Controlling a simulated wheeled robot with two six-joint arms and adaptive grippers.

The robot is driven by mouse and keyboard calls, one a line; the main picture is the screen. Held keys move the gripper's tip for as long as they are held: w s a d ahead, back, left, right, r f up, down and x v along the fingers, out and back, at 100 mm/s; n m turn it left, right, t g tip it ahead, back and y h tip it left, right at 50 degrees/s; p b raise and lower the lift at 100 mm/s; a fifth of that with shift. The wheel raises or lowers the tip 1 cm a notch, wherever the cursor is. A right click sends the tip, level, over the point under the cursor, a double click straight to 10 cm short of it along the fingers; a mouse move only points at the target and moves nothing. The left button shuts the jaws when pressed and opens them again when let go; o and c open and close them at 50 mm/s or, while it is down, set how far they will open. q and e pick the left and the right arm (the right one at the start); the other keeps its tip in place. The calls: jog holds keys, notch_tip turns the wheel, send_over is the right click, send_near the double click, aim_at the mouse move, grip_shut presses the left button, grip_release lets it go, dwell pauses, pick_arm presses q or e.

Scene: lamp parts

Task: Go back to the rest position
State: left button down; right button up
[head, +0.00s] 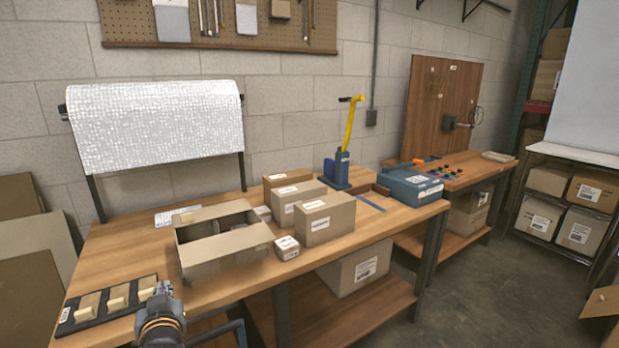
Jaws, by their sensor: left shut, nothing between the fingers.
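My left gripper (161,292) shows at the bottom left of the head view, at the front edge of the wooden workbench (112,243). It is shut and holds nothing. It is close beside a black strip (66,326) that carries a few small tan blocks (118,297). My right gripper is not in the picture. No lamp parts can be clearly made out.
An open cardboard box (235,262) stands on the bench right of my left gripper. Closed boxes (325,218), a blue and yellow tool (342,170) and a blue case (410,184) stand further right. A bubble-wrap roll (155,122) hangs behind.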

pick_arm(q)
jog(key=s+d+f+m+g+h, duration=0.3)
jog(key=s+d+f+g, duration=0.15)
jog(key=s+f, duration=0.7)
jog(key=s+d+f+m+g+h, duration=0.35)
jog(key=s+f+g, duration=0.25)
jog(key=s+f, duration=0.6)
jog(key=s+a+f+p, duration=0.2)
jog(key=f, duration=1)
jog(key=s+a+f+p, duration=0.1)
jog(key=s+f+p, duration=0.15)
jog(key=f, duration=0.85)
jog(key=s+f+g+p, duration=0.1)
jog(key=s+f, duration=0.4)
jog(key=s, duration=0.3)
jog(key=s+a+f+g+p, duration=0.1)
jog(key=s+f+p, duration=0.1)
jog(key=s+f, duration=0.4)
jog(key=s+n, duration=0.1)
jog(key=s, duration=0.1)
jog(key=shift+s+a+f, duration=0.2)
jog(key=shift+s+f, duration=0.05)
jog(key=shift+s, duration=0.05)
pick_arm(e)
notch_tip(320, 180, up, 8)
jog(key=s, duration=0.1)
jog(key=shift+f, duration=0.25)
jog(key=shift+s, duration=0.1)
